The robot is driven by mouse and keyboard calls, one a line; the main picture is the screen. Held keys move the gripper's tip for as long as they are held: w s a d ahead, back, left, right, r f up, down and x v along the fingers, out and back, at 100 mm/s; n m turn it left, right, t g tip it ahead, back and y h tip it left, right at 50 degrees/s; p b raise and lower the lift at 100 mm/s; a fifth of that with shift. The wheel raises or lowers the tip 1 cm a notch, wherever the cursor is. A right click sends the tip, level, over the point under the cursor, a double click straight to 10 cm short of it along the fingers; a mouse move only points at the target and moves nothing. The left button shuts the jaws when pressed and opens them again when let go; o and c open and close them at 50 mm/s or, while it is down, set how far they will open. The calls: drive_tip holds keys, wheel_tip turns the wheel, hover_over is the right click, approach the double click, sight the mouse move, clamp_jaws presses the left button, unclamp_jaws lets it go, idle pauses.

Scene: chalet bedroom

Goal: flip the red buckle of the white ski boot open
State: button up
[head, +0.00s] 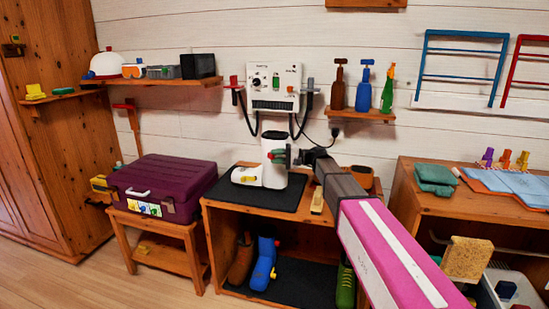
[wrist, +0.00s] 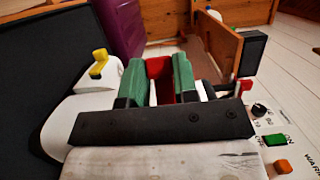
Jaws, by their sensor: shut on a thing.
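The white ski boot (head: 273,173) stands on a black mat on the wooden bench. A yellow buckle (head: 248,179) sits low on its foot and also shows in the wrist view (wrist: 99,62). My gripper (wrist: 160,82) has green finger pads, one on each side of the red buckle (wrist: 158,68). It is shut on the buckle. In the head view my gripper (head: 283,157) is at the right side of the boot's upper shaft. There the fingers and wrist hide most of the red buckle, so its angle is hard to tell.
A white wall unit (head: 273,87) with a knob, switches and hanging cables is just behind the boot. A purple case (head: 163,187) stands on a stool at left. A shelf with bottles (head: 362,114) is at right. Other boots (head: 264,262) stand below the bench top.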

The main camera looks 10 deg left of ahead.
drive_tip(key=shift+g, duration=0.3)
drive_tip(key=o, duration=0.9)
drive_tip(key=shift+d, duration=0.2)
drive_tip(key=d, duration=0.3)
drive_tip(key=w+d, duration=0.1)
drive_tip(key=d, duration=0.3)
drive_tip(key=w+d, duration=0.1)
drive_tip(key=d, duration=0.2)
drive_tip(key=shift+w+d, duration=0.1)
drive_tip(key=shift+d, duration=0.05)
